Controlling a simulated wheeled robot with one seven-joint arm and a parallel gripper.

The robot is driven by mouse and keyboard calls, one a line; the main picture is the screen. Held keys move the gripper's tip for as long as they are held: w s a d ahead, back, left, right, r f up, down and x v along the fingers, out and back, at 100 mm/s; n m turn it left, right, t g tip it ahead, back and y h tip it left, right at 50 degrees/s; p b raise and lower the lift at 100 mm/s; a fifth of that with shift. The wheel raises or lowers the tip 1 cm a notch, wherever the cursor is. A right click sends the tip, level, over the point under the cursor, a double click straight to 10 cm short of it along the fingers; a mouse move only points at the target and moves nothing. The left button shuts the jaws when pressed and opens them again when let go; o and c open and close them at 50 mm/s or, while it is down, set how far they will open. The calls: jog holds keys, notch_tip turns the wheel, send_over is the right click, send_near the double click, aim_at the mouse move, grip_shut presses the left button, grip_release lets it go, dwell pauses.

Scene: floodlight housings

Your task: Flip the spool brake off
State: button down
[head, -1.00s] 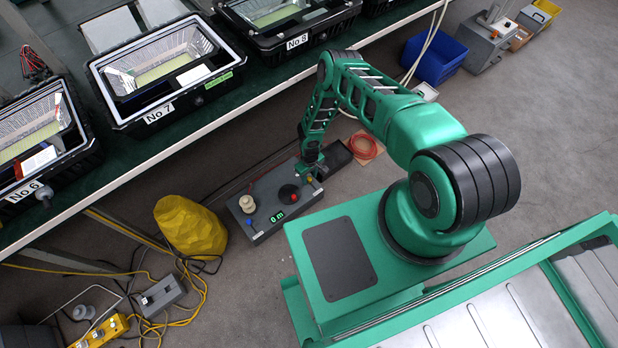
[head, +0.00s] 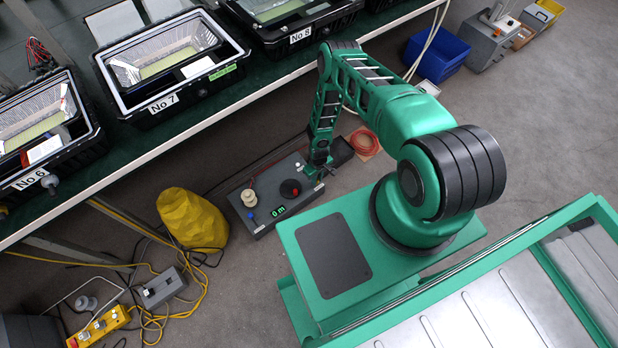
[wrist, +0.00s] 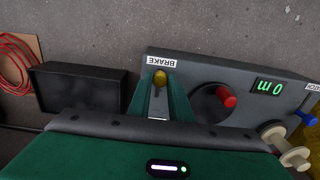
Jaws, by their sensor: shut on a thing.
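The grey control box (head: 262,222) stands on the floor below the bench. It also shows in the wrist view (wrist: 208,66). In the wrist view, a white BRAKE label (wrist: 171,62) sits beside the yellow-tipped brake lever (wrist: 160,77). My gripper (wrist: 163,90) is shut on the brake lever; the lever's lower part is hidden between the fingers. In the head view my gripper (head: 320,174) is at the right end of the box, small and partly hidden by its own wrist.
The box also carries a black dial with a red knob (wrist: 228,99), a green "0 m" display (wrist: 270,87), a blue lever (wrist: 306,117) and a cream spool (wrist: 288,150). A black tray (wrist: 85,91) and red cable coil (wrist: 14,62) lie alongside. The bench edge (head: 190,130) is close above.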

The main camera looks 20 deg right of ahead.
jog(key=shift+s+d, duration=0.1)
jog(key=shift+s, duration=0.2)
jog(key=c, duration=1.6)
grip_release()
jog(key=shift+w, duration=0.1)
jog(key=shift+r, duration=0.25)
notch_tip(320, 180, up, 10)
jog(key=shift+r, duration=0.15)
